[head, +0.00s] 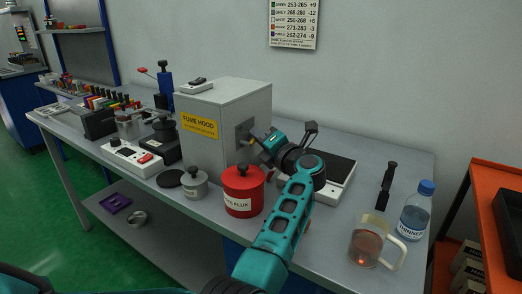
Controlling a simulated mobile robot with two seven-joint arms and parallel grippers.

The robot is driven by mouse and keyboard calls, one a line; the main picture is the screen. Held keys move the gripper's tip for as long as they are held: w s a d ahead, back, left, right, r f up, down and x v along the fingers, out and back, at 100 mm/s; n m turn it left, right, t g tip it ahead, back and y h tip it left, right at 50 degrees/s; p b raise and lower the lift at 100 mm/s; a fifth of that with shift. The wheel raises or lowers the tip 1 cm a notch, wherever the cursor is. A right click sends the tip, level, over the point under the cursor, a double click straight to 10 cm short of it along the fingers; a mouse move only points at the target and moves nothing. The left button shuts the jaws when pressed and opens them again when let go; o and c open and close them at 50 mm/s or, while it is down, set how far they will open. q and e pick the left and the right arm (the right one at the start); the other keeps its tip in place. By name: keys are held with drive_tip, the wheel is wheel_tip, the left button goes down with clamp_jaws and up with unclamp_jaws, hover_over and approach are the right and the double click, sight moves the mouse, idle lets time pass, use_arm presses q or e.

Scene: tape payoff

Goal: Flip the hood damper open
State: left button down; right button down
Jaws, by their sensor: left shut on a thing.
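The fume hood (226,122) is a grey box with a yellow label, standing on the workbench near the wall. Its damper (244,134) is a small dark fitting on the box's right-hand face. My left gripper (257,137) is up against that face, shut on the damper's handle. The damper's exact angle is too small to tell, and the gripper partly hides it. My right gripper is not in view.
A red pot (241,205) and a smaller grey pot (195,186) stand before the hood. A flat scale (328,172) lies behind my arm. A glass jug (367,246) and a thinner bottle (415,212) stand at the right.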

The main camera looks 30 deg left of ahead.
use_arm(q)
drive_tip(key=shift+s+n+b, duration=0.1)
drive_tip(key=shift+n+b, duration=0.6)
drive_tip(key=shift+b, duration=0.2)
drive_tip(key=shift+r, duration=0.1)
drive_tip(key=c, duration=1.2)
unclamp_jaws()
drive_tip(key=shift+v, duration=3.8)
drive_tip(key=shift+a, duration=0.1)
